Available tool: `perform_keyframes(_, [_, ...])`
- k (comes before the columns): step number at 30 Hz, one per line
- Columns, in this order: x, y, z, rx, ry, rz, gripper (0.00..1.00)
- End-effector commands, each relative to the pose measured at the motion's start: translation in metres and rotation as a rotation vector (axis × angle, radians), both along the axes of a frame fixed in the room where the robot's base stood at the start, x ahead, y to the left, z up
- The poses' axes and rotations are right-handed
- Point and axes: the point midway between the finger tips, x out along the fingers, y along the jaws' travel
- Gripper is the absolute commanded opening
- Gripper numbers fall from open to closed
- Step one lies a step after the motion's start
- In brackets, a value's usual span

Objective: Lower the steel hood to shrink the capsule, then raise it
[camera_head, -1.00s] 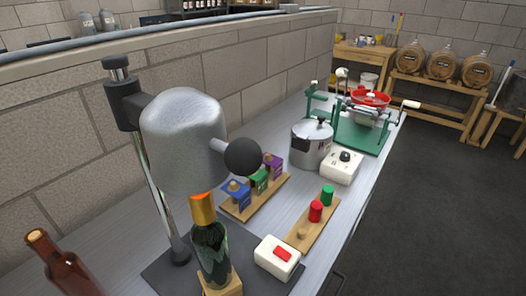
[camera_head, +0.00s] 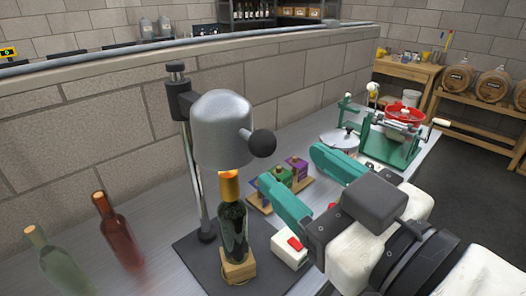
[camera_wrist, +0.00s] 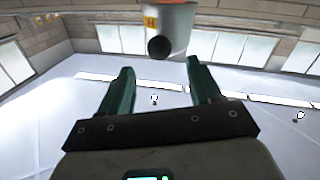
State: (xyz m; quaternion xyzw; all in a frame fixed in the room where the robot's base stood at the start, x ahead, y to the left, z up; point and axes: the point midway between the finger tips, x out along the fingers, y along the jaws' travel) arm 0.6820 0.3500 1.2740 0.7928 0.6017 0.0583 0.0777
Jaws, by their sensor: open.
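The steel hood (camera_head: 221,128) hangs on its upright post, with a black ball knob (camera_head: 262,143) on its right side. Below it a dark green bottle (camera_head: 233,228) with an orange capsule (camera_head: 229,186) stands upright on a wooden block (camera_head: 238,267); the capsule's top is at or just under the hood's lower rim. My gripper (camera_head: 312,185) is open and empty, its two green fingers pointing left, to the right of and lower than the knob. In the wrist view the knob (camera_wrist: 159,47) and hood (camera_wrist: 172,17) show beyond and above the open fingers (camera_wrist: 160,85).
A white switch box with a red button (camera_head: 294,243) sits right of the bottle, near my gripper. A brown bottle (camera_head: 117,232) and a pale green bottle (camera_head: 55,262) stand at left.

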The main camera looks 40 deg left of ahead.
Motion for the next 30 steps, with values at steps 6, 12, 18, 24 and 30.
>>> perform_keyframes(6, [0.010,0.037,0.003,-0.002,0.003,0.001,0.64])
perform_keyframes(12, [0.018,0.066,0.002,0.000,0.002,-0.001,0.64])
perform_keyframes(18, [0.023,0.080,0.001,0.002,0.002,-0.003,0.64])
perform_keyframes(24, [0.023,0.083,0.001,0.002,0.002,-0.003,0.64])
perform_keyframes(30, [0.023,0.082,0.001,0.002,0.002,-0.003,0.56])
